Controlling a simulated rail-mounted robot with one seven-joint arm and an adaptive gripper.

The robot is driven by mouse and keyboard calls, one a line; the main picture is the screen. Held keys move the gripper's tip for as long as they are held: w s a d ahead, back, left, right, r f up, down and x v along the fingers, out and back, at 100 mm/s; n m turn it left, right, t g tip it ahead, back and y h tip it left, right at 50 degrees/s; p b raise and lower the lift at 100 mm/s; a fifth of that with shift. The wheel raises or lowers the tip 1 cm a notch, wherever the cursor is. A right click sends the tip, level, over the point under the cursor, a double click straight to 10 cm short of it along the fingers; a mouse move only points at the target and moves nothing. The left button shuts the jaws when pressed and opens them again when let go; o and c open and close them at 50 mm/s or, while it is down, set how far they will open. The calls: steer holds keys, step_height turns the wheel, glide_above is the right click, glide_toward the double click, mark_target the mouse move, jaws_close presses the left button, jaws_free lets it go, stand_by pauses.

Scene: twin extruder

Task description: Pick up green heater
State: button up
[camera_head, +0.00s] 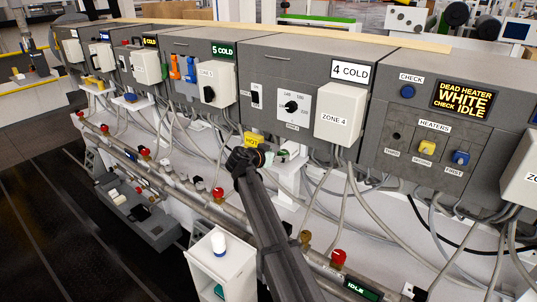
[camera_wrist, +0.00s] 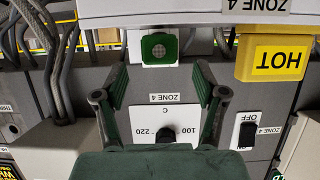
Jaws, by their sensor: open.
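The green heater (camera_wrist: 160,48) is a small green block with a round grey mesh face. In the wrist view it sits against a white plate, just beyond my fingertips and roughly centred between them. My gripper (camera_wrist: 158,76) is open, with one green-padded finger at each side and nothing between them. In the head view my gripper (camera_head: 266,157) reaches in below the zone 4 panel. A small green part (camera_head: 282,154), which looks like the heater, shows just right of it on a white bracket (camera_head: 290,172).
A yellow HOT box (camera_wrist: 275,57) is close beside the heater; it also shows in the head view (camera_head: 253,140). The zone 4 panel has a dial (camera_wrist: 166,135) and a switch (camera_wrist: 247,132). Grey cables (camera_head: 345,205) and a pipe with red-capped valves (camera_head: 218,193) run below the panels.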

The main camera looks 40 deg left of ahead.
mark_target(281, 155)
steer(key=shift+p+x, duration=0.4)
steer(key=shift+x, duration=1.65)
jaws_close()
steer(key=shift+s, duration=0.15)
